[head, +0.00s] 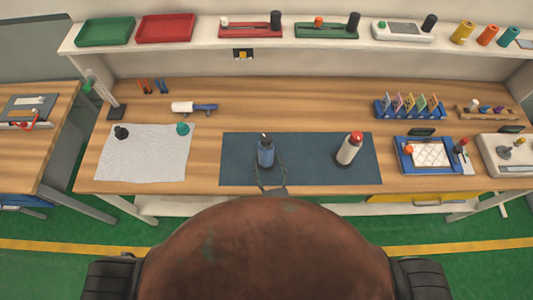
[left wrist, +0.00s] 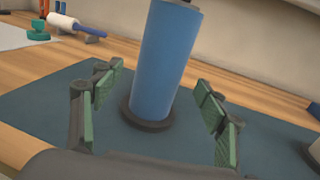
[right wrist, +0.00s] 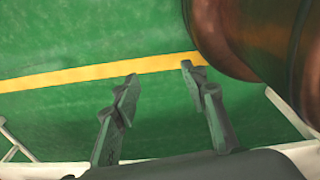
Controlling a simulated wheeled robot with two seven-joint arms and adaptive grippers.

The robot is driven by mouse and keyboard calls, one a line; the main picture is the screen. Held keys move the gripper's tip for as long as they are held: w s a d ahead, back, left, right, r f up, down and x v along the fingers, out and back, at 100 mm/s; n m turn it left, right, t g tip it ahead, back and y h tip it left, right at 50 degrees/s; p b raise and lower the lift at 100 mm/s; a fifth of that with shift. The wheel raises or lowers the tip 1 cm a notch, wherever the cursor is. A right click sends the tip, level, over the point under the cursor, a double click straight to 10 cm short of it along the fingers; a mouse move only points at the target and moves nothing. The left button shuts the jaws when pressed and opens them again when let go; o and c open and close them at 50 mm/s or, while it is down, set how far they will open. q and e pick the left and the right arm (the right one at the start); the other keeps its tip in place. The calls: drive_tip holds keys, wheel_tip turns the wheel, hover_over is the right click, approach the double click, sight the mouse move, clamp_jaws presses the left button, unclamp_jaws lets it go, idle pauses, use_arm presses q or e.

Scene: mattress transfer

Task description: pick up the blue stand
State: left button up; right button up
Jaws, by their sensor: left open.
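The blue stand (head: 265,154) is an upright blue cylinder with a dark top and a round dark base. It stands on the dark mat (head: 310,165) on the workbench. In the left wrist view the blue stand (left wrist: 166,62) shows large, between and just beyond the fingers, its top cut off. My left gripper (head: 269,176) is open in front of the stand, its fingers (left wrist: 160,85) spread to either side with gaps. My right gripper (right wrist: 158,72) is open and empty over the green floor, away from the bench.
A white cylinder with a red top (head: 348,149) stands at the mat's right. A white sheet (head: 146,155) with a dark and a green knob lies left. A blue tray (head: 403,167) and a pen rack (head: 409,108) are right. A shelf (head: 185,55) runs behind.

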use_arm(q)
drive_tip(key=w, duration=0.2)
drive_tip(key=shift+w+a+f+p, duration=0.2)
drive_tip(key=shift+w+a+p, duration=0.05)
drive_tip(key=shift+w+p, duration=0.05)
drive_tip(key=shift+w+a+f, duration=0.1)
drive_tip(key=shift+w, duration=0.55)
drive_tip(key=shift+w+a+f, duration=0.1)
drive_tip(key=shift+w, duration=0.6)
drive_tip(key=c, duration=0.8)
clamp_jaws()
drive_tip(key=shift+r, duration=0.15)
use_arm(e)
drive_tip(key=shift+w+r, duration=0.25)
drive_tip(key=shift+r, duration=0.35)
